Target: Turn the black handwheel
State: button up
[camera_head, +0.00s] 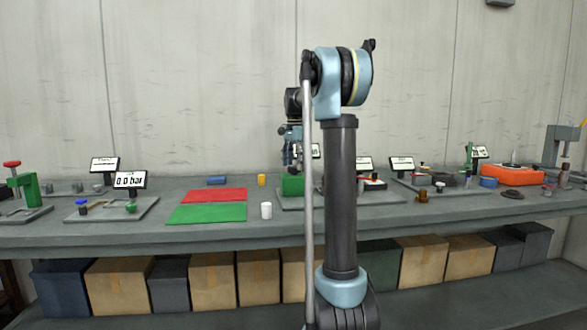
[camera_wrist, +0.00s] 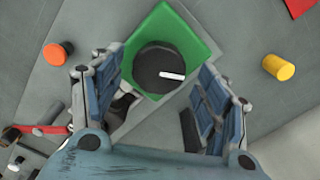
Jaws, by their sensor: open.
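The black handwheel (camera_wrist: 150,66) is a round dark disc with a white bar near its right edge. It sits on a green block (camera_wrist: 197,32) in the wrist view. My gripper (camera_wrist: 160,80) is open, one finger left and one right of the wheel in the picture, with visible gaps. I cannot tell whether the fingertips are level with the wheel or above it. In the head view my gripper (camera_head: 291,166) points down at the green block (camera_head: 292,187). The handwheel cannot be made out there.
An orange-red knob (camera_wrist: 58,54) lies left of the block and a yellow cylinder (camera_wrist: 278,67) right, in the wrist view. A red lever (camera_wrist: 45,129) is at lower left.

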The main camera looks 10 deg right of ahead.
aim_at(294, 167)
notch_tip(294, 167, up, 11)
dwell(0.4)
jog(key=shift+f, duration=0.1)
jog(key=s+f+n+t, duration=0.1)
jog(key=s+f+n, duration=0.2)
jog(key=s+f, duration=0.65)
jog(key=s+f+n, duration=0.3)
jog(key=s+f, duration=0.3)
jog(key=s, duration=0.7)
jog(key=s+f+n+t, duration=0.1)
jog(key=s+f+n, duration=0.2)
jog(key=s+f, duration=0.65)
jog(key=s+f+n, duration=0.3)
jog(key=s+f, duration=0.9)
jog(key=shift+s+f, duration=0.15)
jog(key=shift+w+f, duration=0.2)
jog(key=shift+w, duration=0.25)
